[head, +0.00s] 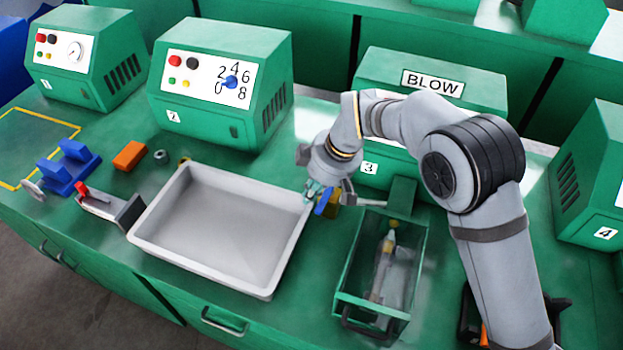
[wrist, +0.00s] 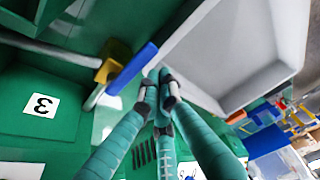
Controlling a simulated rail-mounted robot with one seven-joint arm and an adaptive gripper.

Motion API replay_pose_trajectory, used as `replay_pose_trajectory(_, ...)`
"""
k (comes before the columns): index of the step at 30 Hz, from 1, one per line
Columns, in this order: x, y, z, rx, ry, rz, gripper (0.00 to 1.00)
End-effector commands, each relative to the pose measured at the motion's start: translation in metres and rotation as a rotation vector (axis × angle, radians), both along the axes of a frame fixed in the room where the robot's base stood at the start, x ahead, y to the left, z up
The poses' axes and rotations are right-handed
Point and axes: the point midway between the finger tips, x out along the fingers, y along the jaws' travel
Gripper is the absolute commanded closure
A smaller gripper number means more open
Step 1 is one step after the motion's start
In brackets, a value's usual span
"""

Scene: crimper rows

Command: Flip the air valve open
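The air valve has a brass body (wrist: 108,70) and a blue lever (wrist: 133,68), joined to a pale pipe in the wrist view. In the head view the blue lever (head: 323,202) is beside the brass body (head: 347,193), in front of the machine marked 3. My gripper (wrist: 160,88) has teal fingers with dark tips drawn close together, with nothing visible between them. The tips are right beside the lever's side; I cannot tell whether they touch it. In the head view my gripper (head: 312,190) is small and partly hidden by the wrist.
A grey tray (head: 217,225) stands left of the valve. A green open-topped box (head: 345,290) with a clear front stands to the right. The BLOW machine (head: 375,65) is behind. A red-handled tool (head: 105,203), blue fixture (head: 68,168) and orange block (head: 129,156) lie at left.

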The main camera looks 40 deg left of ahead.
Motion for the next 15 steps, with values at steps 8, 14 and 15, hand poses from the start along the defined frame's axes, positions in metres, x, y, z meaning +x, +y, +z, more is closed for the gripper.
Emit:
replay_pose_trajectory(8,0.002,0.008,0.028,0.006,-0.004,-0.009,1.0)
replay_pose_trajectory(14,0.006,-0.005,0.067,0.004,-0.002,-0.009,1.0)
replay_pose_trajectory(15,0.007,-0.007,0.072,0.004,-0.002,-0.009,1.0)
